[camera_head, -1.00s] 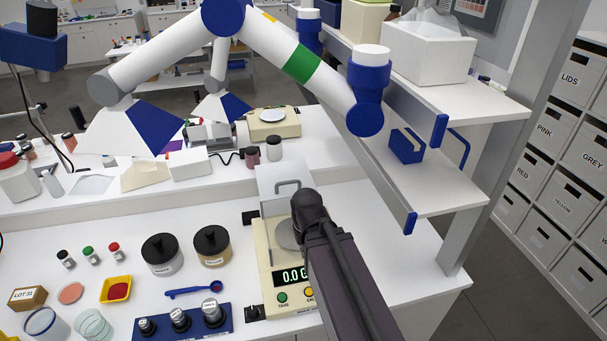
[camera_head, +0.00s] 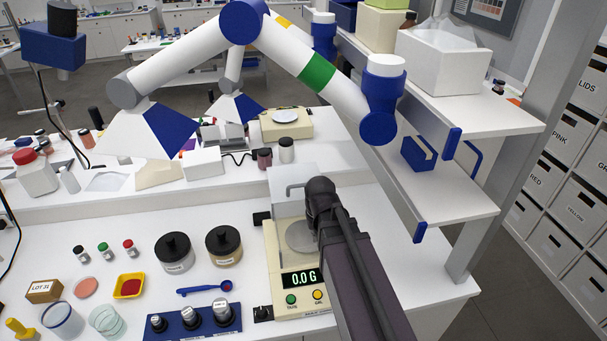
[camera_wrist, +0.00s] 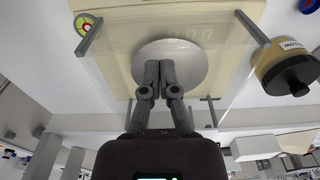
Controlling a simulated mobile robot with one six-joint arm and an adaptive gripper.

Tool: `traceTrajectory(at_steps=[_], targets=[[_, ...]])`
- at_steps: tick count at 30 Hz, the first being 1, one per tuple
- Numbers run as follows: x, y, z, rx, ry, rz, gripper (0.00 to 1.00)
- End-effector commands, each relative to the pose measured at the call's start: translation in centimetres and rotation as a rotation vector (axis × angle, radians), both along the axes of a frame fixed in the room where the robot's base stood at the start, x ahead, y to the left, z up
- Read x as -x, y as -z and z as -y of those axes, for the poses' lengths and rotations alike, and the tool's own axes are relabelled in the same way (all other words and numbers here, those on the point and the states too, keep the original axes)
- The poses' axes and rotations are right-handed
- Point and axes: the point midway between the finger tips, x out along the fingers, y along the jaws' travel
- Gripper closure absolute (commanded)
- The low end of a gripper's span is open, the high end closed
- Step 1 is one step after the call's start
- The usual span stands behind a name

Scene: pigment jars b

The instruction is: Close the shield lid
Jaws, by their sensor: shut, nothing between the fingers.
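The balance (camera_head: 283,262) stands on the bench with its display reading 0.0 g. Its clear shield lid (camera_head: 291,177) stands raised at the back, with a grey handle (camera_head: 296,188) on it. My gripper (camera_head: 318,190) is beside the lid's right side and partly blocks the view of it; I cannot tell whether it touches. In the wrist view my gripper (camera_wrist: 158,68) is shut and empty, its fingertips in front of the round pan (camera_wrist: 185,62). The clear shield walls are faint there.
Two dark-lidded jars (camera_head: 174,252) (camera_head: 223,245) stand left of the balance. A blue spoon (camera_head: 204,289) and a blue weight block (camera_head: 195,322) lie nearer. A shelf unit (camera_head: 440,185) rises at right. Bare bench shows between jars and back ledge.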

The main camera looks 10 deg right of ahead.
Motion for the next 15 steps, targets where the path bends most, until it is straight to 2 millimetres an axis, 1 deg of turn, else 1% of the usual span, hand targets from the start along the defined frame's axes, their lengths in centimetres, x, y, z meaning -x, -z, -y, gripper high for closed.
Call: traceTrajectory(at_steps=[1,2,12,15], targets=[[-2.1,-1.6,-1.1,-0.002,-0.006,0.017,1.0],[-3.1,-2.2,-1.2,-0.002,-0.006,0.029,1.0],[-15.9,-9.2,-1.0,0.0,-0.006,0.184,1.0],[-19.0,-10.9,-1.0,-0.001,-0.006,0.224,1.0]])
